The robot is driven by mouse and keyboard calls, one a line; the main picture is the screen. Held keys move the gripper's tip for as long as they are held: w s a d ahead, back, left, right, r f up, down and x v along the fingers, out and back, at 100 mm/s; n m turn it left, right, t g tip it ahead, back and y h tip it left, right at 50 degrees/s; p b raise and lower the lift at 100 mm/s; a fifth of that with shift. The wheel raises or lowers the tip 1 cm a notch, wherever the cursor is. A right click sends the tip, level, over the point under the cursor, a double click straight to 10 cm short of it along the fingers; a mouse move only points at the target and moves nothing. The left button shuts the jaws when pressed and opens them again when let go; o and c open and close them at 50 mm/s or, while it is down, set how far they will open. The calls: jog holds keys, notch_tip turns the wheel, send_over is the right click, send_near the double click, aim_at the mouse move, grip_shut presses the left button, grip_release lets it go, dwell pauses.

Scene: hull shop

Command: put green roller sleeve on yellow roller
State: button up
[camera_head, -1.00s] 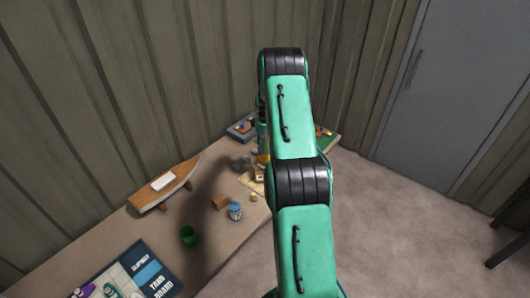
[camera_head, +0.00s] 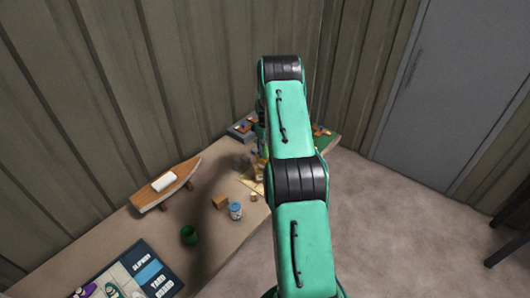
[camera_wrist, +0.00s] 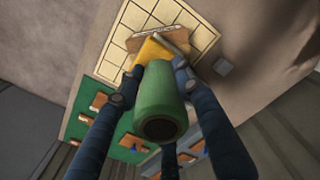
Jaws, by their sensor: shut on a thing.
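In the wrist view my gripper (camera_wrist: 156,78) is shut on the green roller sleeve (camera_wrist: 160,98). The sleeve is a tube, with its dark open end facing the camera. The yellow roller (camera_wrist: 153,48) shows just past the sleeve's far end, by a grey metal part. They overlap in this view, and I cannot tell whether the sleeve is around the roller or only in front of it. In the head view my arm hides the gripper and sleeve.
Under the roller lies a pale gridded board (camera_wrist: 118,45). A green board with orange blocks (camera_wrist: 98,101) is beside it.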

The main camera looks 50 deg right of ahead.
jog(key=shift+f, duration=0.2)
jog(key=o, duration=1.1)
jog(key=shift+r, duration=0.2)
jog(key=shift+r+b, duration=1.1)
jog(key=shift+r, duration=4.9)
jog(key=shift+a, duration=0.1)
